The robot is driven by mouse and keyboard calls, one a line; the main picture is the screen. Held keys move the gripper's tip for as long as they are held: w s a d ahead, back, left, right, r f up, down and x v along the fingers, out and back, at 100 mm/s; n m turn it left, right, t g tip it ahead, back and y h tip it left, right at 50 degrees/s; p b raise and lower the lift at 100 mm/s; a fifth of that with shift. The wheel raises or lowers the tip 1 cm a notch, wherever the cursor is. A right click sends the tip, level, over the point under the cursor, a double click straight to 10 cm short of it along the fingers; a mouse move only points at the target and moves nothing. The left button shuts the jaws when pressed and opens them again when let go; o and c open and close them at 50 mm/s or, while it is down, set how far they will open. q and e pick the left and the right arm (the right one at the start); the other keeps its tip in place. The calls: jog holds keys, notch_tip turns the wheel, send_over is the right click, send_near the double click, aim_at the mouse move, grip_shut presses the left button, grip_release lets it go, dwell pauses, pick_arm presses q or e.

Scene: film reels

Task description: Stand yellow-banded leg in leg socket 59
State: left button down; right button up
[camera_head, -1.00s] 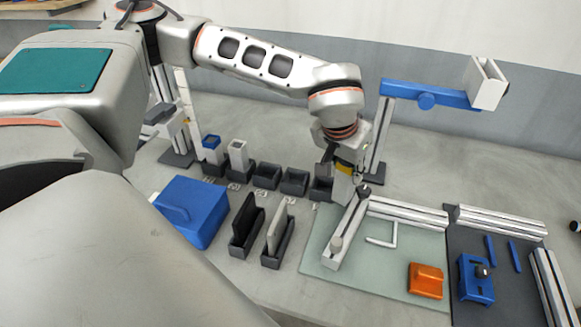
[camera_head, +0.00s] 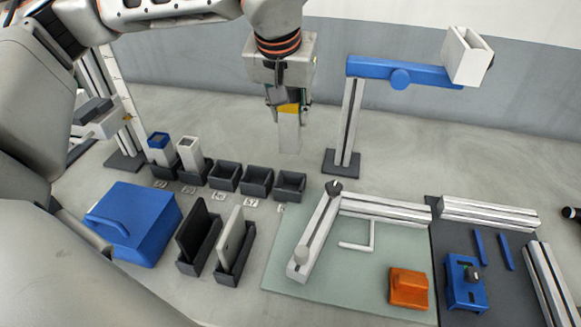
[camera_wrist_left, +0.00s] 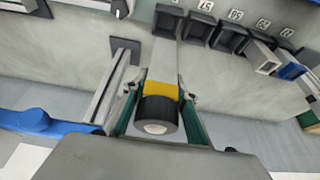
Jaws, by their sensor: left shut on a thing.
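My left gripper (camera_head: 288,100) is shut on the yellow-banded leg (camera_head: 289,138), a pale upright post with a yellow band near the jaws. The leg hangs roughly vertical, its lower end clear of the table. In the head view it appears above and behind the rightmost socket (camera_head: 290,186). The left wrist view shows the leg (camera_wrist_left: 163,65), its black top and yellow band between the fingers. Dark sockets stand in a row; the third (camera_head: 225,177), fourth (camera_head: 257,182) and rightmost are empty. My right gripper is out of view.
A blue-topped leg (camera_head: 160,150) and a white leg (camera_head: 190,155) stand in the left two sockets. A blue box (camera_head: 135,222) and two dark holders are in front. A post with a blue arm (camera_head: 400,72) rises to the right. A pale green mat (camera_head: 315,283) carries rails.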

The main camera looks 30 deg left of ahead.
aim_at(290, 147)
pick_arm(q)
notch_tip(290, 147, down, 9)
jog(key=shift+r+b, duration=0.1)
jog(key=shift+b, duration=0.3)
jog(key=shift+f, duration=2.15)
jog(key=shift+f, duration=0.15)
jog(key=c, duration=1.6)
grip_release()
